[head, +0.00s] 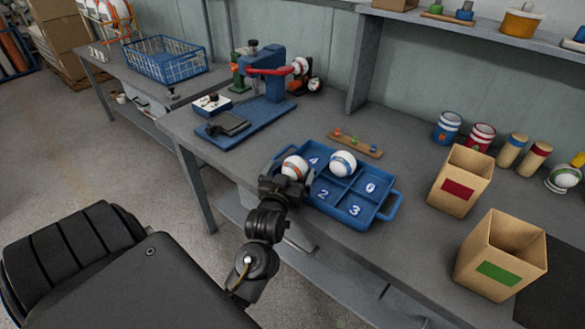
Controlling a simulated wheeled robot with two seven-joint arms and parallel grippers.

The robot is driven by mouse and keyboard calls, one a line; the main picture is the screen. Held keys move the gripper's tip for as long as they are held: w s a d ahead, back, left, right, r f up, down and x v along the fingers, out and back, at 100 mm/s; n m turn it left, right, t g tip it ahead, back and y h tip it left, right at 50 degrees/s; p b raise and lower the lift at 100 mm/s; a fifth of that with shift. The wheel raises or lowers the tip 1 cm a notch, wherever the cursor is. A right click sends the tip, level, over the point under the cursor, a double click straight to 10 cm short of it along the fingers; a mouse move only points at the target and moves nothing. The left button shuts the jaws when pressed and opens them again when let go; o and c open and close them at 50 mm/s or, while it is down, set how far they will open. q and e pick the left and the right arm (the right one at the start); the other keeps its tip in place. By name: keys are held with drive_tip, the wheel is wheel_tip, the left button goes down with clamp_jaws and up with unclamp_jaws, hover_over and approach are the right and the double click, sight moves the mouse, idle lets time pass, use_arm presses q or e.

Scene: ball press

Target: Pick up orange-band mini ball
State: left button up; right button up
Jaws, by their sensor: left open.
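A white mini ball with an orange band (295,166) sits at the left end of the blue numbered tray (384,209). My left gripper (285,182) is open, right at this ball on its near side, and hides its lower part. I cannot tell whether the fingers touch the ball. A second white ball with a blue-green band (343,163) sits in the tray's back row. Compartments marked 4, 2, 3 and 6 show empty. My right gripper is not in view.
A blue press (268,72) stands on the bench behind the tray. A wooden strip with small pegs (356,145) lies just behind the tray. Two cardboard boxes, with a red label (458,189) and a green label (497,273), stand to the right.

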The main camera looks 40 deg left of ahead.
use_arm(q)
drive_tip(key=shift+w+f, duration=0.1)
drive_tip(key=shift+f, duration=0.25)
drive_tip(key=c, duration=1.1)
drive_tip(key=r, duration=0.3)
drive_tip(key=r+p, duration=0.1)
drive_tip(key=r, duration=0.3)
drive_tip(key=r+p, duration=0.1)
drive_tip(key=r, duration=0.2)
drive_tip(key=shift+w+d+r, duration=0.1)
drive_tip(key=shift+d+r, duration=0.25)
